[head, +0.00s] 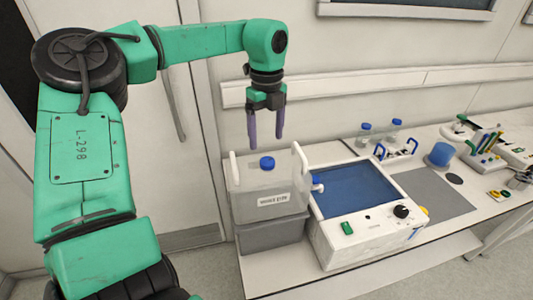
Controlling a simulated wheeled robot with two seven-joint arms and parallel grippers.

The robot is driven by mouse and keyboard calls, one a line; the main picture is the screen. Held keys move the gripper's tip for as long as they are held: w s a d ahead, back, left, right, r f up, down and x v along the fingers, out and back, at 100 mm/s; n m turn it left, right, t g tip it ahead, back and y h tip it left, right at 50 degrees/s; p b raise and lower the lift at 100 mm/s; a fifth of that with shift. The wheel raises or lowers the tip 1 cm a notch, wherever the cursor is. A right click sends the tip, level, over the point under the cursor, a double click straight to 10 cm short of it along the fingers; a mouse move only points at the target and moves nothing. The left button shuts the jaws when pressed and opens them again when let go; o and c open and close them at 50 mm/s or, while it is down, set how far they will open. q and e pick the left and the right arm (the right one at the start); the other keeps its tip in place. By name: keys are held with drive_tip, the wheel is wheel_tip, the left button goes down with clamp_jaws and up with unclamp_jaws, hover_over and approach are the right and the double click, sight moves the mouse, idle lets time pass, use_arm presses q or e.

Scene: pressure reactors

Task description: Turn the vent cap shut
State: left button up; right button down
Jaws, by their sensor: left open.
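A translucent carboy (270,190) with a white label and white handles stands on a grey bin at the left end of the bench. A blue cap (267,163) sits on its top; I take it as the vent cap, and I cannot tell whether it is fully shut. A smaller blue cap (315,180) shows at the carboy's right side. My left gripper (266,140) points down above the top cap, open and empty, with its purple fingers apart and not touching the cap. My right gripper is out of view.
A white bath unit (345,231) with a blue basin and black knob stands right beside the carboy. Blue-capped bottles (396,129) and a blue cylinder (440,154) stand farther back. The wall is close behind.

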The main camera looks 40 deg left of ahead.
sight(267, 161)
use_arm(q)
drive_tip(key=f, duration=0.2)
drive_tip(key=f+p, duration=0.1)
drive_tip(key=f, duration=0.3)
drive_tip(key=shift+d+f+p, duration=0.25)
drive_tip(key=shift+f+p, duration=0.05)
drive_tip(key=shift+p, duration=0.1)
drive_tip(key=shift+a+f, duration=0.1)
drive_tip(key=shift+f, duration=0.2)
clamp_jaws()
